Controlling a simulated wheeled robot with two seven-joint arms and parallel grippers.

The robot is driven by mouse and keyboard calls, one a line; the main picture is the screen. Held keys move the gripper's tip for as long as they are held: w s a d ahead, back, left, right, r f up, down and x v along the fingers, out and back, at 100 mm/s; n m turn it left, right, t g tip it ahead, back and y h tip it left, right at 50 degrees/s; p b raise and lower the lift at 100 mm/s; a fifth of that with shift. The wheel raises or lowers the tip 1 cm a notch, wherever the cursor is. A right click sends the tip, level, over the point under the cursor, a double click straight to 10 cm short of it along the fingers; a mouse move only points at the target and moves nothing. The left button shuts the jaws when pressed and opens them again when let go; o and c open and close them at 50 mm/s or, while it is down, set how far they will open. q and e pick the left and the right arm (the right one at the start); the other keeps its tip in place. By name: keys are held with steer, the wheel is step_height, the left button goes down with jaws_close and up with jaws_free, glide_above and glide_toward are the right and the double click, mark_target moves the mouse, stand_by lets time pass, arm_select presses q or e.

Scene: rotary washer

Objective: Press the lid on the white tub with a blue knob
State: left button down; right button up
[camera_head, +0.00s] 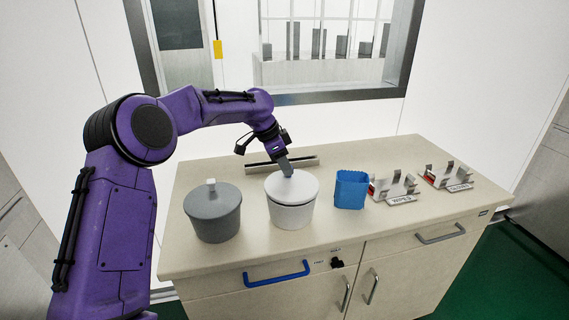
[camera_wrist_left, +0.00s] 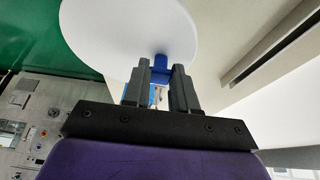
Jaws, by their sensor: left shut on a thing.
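The white tub (camera_head: 292,215) stands upright near the middle of the counter, with its white lid (camera_head: 302,190) over its mouth. My left gripper (camera_head: 287,171) reaches down onto the lid from above. The knob is hidden by the fingers in the head view. My right gripper is not in view.
A grey tub (camera_head: 213,222) with a grey lid and pale knob stands to the left. A blue container (camera_head: 351,190) and two metal holders (camera_head: 394,189) (camera_head: 447,179) stand to the right. A slotted rail (camera_head: 300,164) lies behind. The counter's front strip (camera_head: 330,238) is clear.

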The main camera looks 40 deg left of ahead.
arm_select(q)
steer(key=shift+f+p, duration=0.4)
steer(key=shift+p, duration=0.4)
stand_by(0.7)
steer(key=c, duration=0.8)
jaws_free()
steer(key=b+v, duration=0.1)
steer(key=v, duration=0.9)
steer(key=shift+s+a+r, duration=0.1)
steer(key=shift+r, duration=0.15)
steer(key=shift+s+f, duration=0.1)
